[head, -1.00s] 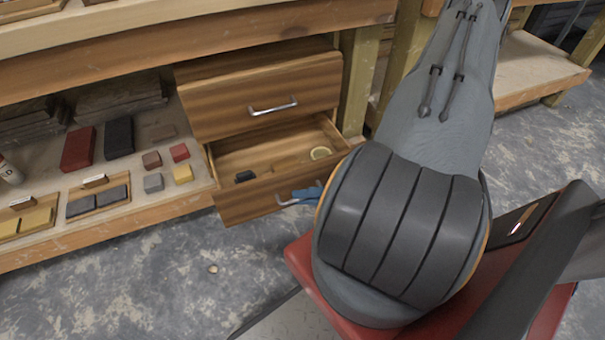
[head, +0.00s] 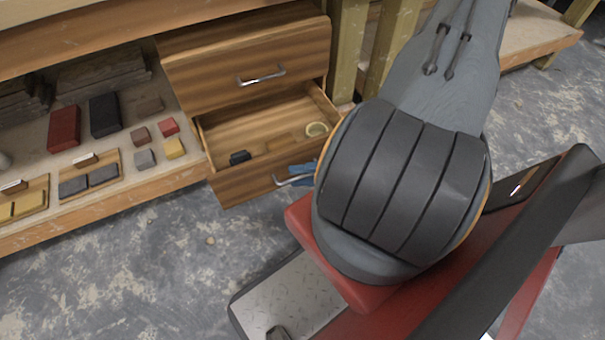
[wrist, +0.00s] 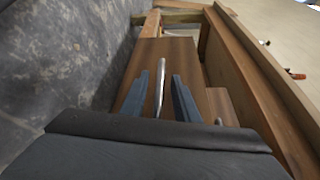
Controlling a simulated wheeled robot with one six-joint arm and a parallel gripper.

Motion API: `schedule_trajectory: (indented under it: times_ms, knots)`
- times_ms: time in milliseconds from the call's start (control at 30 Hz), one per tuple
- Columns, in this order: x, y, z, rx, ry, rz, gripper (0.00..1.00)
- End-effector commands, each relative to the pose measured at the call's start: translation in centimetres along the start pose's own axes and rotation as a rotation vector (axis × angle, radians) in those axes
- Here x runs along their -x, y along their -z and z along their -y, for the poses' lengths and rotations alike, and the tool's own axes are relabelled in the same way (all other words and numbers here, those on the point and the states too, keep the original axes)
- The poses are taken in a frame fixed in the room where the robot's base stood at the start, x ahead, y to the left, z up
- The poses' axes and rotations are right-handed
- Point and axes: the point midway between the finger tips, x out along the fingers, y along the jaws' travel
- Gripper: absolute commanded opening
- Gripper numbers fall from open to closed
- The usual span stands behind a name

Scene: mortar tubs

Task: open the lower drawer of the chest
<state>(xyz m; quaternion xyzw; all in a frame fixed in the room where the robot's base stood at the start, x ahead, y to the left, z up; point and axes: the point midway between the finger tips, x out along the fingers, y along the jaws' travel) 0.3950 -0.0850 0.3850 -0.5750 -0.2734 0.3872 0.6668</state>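The wooden chest has an upper drawer (head: 235,85), which is shut. Its lower drawer (head: 232,187) is pulled well out, and its inside shows a small dark block, a brown piece and a pale ring. The lower drawer's metal handle (head: 290,181) is partly hidden by my arm; it also shows in the wrist view (wrist: 159,90). My gripper (head: 303,172) has blue fingers at this handle. In the wrist view my gripper (wrist: 161,85) has one finger on each side of the handle, with a visible gap to both, so it looks open.
A low shelf (head: 120,200) left of the chest carries red, black, grey and yellow blocks and small trays. A wooden post (head: 346,50) stands right of the chest. The concrete floor (head: 130,270) before the shelf is clear.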

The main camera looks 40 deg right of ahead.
Motion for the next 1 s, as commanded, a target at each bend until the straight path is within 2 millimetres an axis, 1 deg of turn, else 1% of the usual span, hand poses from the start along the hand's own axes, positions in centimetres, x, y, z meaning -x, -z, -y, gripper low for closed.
schedule_trajectory:
  times_ms: [167,267,500,600,700,833,1000]
  knots:
    - [0.1,0.0,0.0,0.0,0.0,-0.001,0.28]
    - [0.9,0.0,0.1,0.0,0.0,-0.003,0.28]
    - [4.8,0.1,0.1,0.002,-0.001,-0.004,0.28]
    - [6.2,0.0,0.1,0.002,0.0,-0.003,0.28]
    - [7.2,0.0,0.1,0.001,0.001,-0.002,0.28]
    - [7.8,0.0,0.0,0.001,0.0,-0.001,0.28]
    - [7.9,0.0,0.0,0.0,0.0,-0.001,0.28]
